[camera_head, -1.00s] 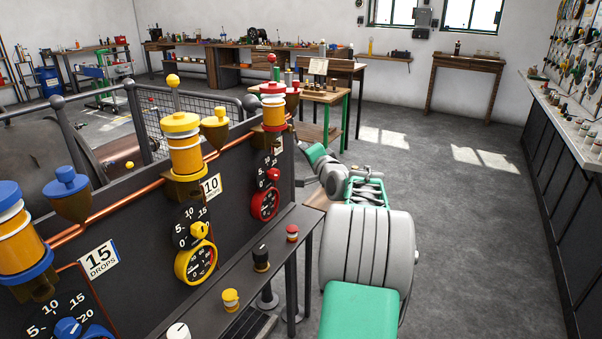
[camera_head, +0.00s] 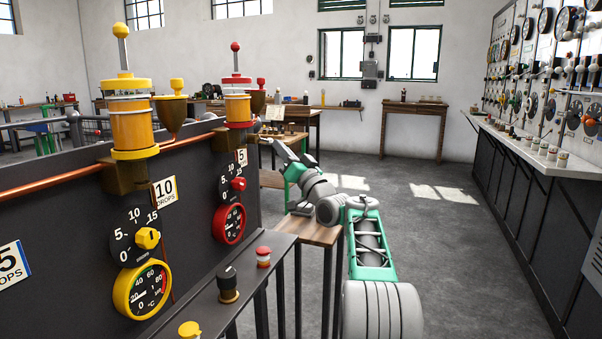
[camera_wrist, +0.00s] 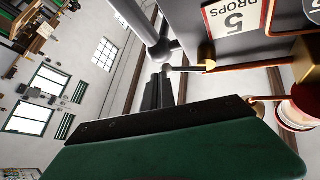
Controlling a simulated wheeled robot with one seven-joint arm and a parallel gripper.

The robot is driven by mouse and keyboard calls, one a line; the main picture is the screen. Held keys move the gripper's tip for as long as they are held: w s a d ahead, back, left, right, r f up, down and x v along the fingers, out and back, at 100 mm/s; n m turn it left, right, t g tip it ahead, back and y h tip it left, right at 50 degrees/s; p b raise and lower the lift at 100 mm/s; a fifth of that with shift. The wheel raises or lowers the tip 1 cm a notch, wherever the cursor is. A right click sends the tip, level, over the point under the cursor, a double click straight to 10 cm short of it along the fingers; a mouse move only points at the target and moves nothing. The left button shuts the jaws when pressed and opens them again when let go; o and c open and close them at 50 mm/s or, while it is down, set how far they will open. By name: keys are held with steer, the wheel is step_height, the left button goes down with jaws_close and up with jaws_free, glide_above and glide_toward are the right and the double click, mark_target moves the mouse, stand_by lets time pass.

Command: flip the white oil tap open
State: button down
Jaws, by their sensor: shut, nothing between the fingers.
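I cannot make out a white oil tap for certain in either view. In the wrist view a thin pale rod (camera_wrist: 184,69) lies at the end of a copper pipe, just beyond my fingertips; I cannot tell if it is the tap's lever. My gripper (camera_wrist: 160,80) is shut and empty there, its fingers pointing toward the rod and a grey rail post. In the head view my gripper (camera_head: 265,141) is small, at the far end of the panel near the red oiler (camera_head: 237,106). I cannot tell if it touches anything.
The dark panel carries a yellow oiler (camera_head: 131,124), a copper pipe (camera_head: 60,189), a yellow-rimmed gauge (camera_head: 142,290) and a red-rimmed gauge (camera_head: 229,223). A ledge with knobs (camera_head: 228,283) runs below. A wooden table (camera_head: 311,231) stands under my arm. The floor to the right is clear.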

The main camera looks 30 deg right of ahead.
steer(key=d+b+v, duration=0.1)
steer(key=b+v, duration=0.1)
steer(key=v, duration=1.1)
steer(key=shift+f, duration=0.3)
